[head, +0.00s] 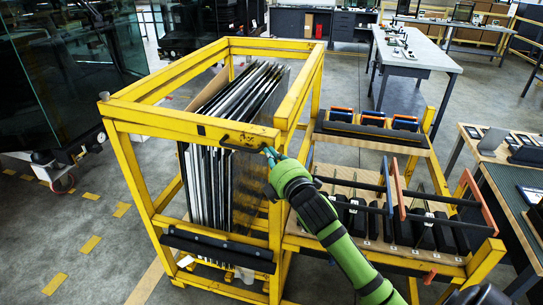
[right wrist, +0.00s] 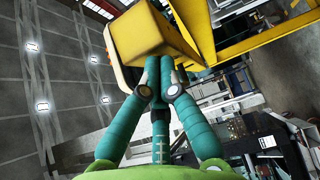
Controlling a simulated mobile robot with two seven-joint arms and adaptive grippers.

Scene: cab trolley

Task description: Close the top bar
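The yellow trolley frame (head: 128,150) stands left of centre in the head view, with upright dark and pale panels (head: 225,110) packed inside. Its yellow top front bar (head: 180,122) runs across the near side and carries a black handle (head: 240,148). My right gripper (head: 271,155) is at the right end of this bar, beside the handle. In the right wrist view its teal fingers (right wrist: 158,75) are drawn together against or just under a yellow block (right wrist: 155,32). The fingertips are partly hidden, so I cannot tell whether they grip anything. My left gripper is out of view.
A lower black bar (head: 217,248) crosses the trolley front. Right of it, a yellow rack (head: 483,262) holds black parts and blue and orange handles. A workbench (head: 520,215) stands at far right. Grey floor is open at left.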

